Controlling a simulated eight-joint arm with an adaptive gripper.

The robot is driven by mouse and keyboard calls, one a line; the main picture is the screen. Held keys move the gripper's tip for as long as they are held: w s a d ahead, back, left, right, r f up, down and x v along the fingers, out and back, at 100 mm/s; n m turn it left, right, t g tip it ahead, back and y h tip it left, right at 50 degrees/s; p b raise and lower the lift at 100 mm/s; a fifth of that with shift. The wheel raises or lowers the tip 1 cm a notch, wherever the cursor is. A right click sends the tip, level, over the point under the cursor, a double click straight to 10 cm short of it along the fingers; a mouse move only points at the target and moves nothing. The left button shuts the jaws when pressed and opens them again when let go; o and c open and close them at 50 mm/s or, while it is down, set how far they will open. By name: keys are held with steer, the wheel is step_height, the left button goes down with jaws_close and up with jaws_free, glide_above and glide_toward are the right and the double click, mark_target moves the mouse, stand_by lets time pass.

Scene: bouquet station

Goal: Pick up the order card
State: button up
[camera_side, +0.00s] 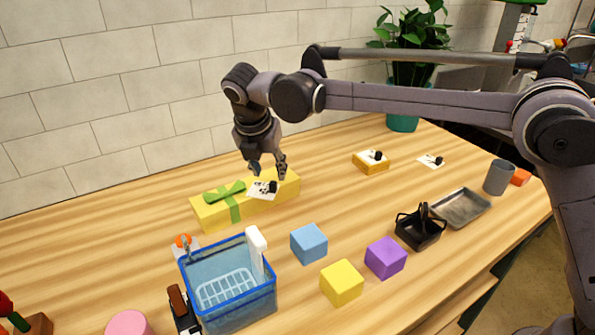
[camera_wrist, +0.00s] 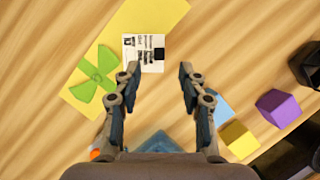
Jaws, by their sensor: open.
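A white printed card (camera_side: 260,190) with a small black piece on it lies on the long yellow box (camera_side: 211,214) with a green bow. In the wrist view the card (camera_wrist: 134,57) shows dark printing and lies at the box's edge, just beyond the left fingertip. My gripper (camera_side: 267,172) is open and empty, pointing down above the card; it also shows in the wrist view (camera_wrist: 160,72). Two similar white cards are farther right: one (camera_side: 369,160) on a small yellow-orange box, another (camera_side: 428,163) flat on the table. I cannot tell which is the order card.
A blue basket (camera_side: 237,308) stands in front, with blue (camera_side: 309,244), yellow (camera_side: 342,283) and purple (camera_side: 386,258) blocks to its right. A black caddy (camera_side: 420,231), metal tray (camera_side: 475,207) and grey cup (camera_side: 498,178) are farther right. Bare wood lies left of the yellow box.

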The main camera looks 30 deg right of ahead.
mark_target(273, 182)
steer(key=shift+x, duration=2.7)
steer(key=shift+w, duration=0.1)
jaws_close()
